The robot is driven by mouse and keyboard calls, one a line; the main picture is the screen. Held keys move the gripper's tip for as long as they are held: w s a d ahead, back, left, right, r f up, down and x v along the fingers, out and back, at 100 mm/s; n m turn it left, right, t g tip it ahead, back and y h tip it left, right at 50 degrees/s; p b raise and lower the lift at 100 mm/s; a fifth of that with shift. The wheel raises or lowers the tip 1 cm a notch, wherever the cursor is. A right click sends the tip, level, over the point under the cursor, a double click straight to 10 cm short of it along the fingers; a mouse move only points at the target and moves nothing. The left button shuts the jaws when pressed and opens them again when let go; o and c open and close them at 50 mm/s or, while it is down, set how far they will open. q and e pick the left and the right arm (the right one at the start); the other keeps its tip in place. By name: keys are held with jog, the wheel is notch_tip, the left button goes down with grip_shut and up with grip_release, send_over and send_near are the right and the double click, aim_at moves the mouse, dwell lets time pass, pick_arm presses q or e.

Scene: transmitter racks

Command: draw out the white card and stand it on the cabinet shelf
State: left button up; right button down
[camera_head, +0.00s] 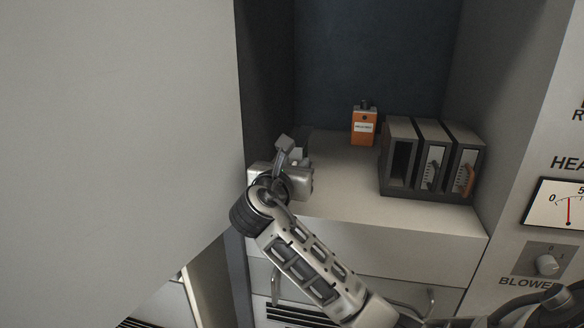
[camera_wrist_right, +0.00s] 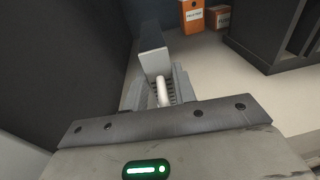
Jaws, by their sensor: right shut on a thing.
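My right gripper (camera_head: 291,156) is at the left side of the cabinet shelf (camera_head: 345,185), close to the dark left wall. In the right wrist view the gripper (camera_wrist_right: 162,95) is shut on the white handle (camera_wrist_right: 163,91) of the white card (camera_wrist_right: 151,50). The card is a narrow pale grey-white block reaching away from the fingers. In the head view my gripper hides most of it. I cannot tell whether its bottom touches the shelf. The rack (camera_head: 400,127) at the shelf's right has an open, dark left slot (camera_head: 402,160). My left gripper is not in view.
Two cards, one with a grey handle (camera_head: 435,173) and one with an orange handle (camera_head: 464,178), sit in the rack. An orange box (camera_head: 363,128) stands at the shelf's back. A large grey panel (camera_head: 120,120) fills the left. The shelf's middle is clear.

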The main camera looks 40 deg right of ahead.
jog(key=shift+f, duration=0.75)
dwell(0.5)
jog(key=c, duration=1.1)
grip_release()
jog(key=shift+o, duration=0.2)
jog(key=b+v, duration=0.1)
jog(key=v, duration=1.5)
